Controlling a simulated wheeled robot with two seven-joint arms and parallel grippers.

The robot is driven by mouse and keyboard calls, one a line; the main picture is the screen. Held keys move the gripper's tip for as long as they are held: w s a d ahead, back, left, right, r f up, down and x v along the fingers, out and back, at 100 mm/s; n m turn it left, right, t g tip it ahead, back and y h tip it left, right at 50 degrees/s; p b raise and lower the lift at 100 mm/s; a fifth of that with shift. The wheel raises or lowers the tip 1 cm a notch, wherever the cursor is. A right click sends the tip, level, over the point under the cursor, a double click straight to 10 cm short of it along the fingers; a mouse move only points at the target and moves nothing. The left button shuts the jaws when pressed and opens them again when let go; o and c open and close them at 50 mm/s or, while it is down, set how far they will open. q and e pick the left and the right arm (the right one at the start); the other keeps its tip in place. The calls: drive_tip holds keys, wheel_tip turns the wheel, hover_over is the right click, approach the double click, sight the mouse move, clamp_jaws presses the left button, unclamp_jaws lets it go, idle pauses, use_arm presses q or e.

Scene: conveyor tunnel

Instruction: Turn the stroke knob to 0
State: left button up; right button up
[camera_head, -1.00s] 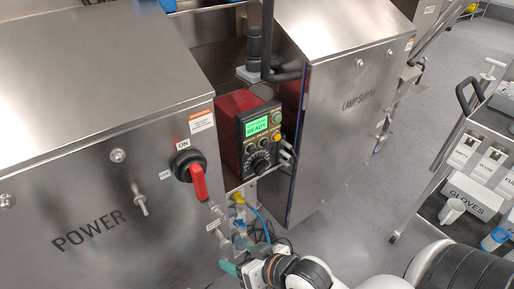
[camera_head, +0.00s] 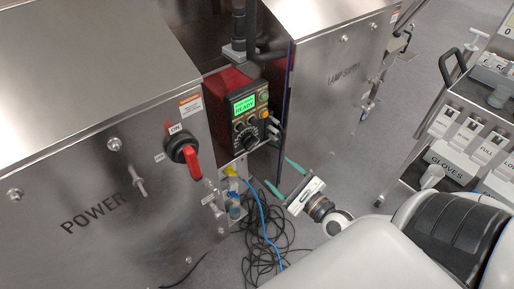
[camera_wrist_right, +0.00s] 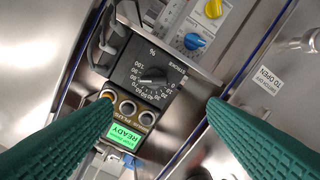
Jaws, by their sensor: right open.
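The stroke knob is a black dial knob (camera_wrist_right: 152,82) with a white-numbered percent scale, on the dark face of a red-sided control box (camera_wrist_right: 140,55). In the head view the knob (camera_head: 247,137) sits low on the box face (camera_head: 240,112), below a green READY display (camera_head: 244,103). The exact setting of its pointer is too small to read surely. My right gripper (camera_head: 276,171) is open and empty, to the right of and below the box. In the wrist view its green fingers (camera_wrist_right: 160,100) stand apart on either side of the knob, not touching it. My left gripper is not in view.
Round buttons (camera_wrist_right: 127,108) lie between knob and display. Grey connectors (camera_head: 274,128) stick out beside the box. The box sits between the POWER cabinet (camera_head: 90,150) with a red switch (camera_head: 193,160) and the LAMP SUPPLY cabinet (camera_head: 345,110). Cables (camera_head: 265,235) lie below; a gloves cart (camera_head: 450,165) stands right.

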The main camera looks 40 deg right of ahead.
sight(254, 146)
drive_tip(key=w, duration=1.2)
drive_tip(key=shift+a+p, duration=0.1)
drive_tip(key=shift+p, duration=0.2)
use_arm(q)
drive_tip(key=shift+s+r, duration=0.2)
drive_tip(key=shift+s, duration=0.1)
use_arm(e)
drive_tip(key=c, duration=1)
drive_tip(key=shift+r, duration=0.1)
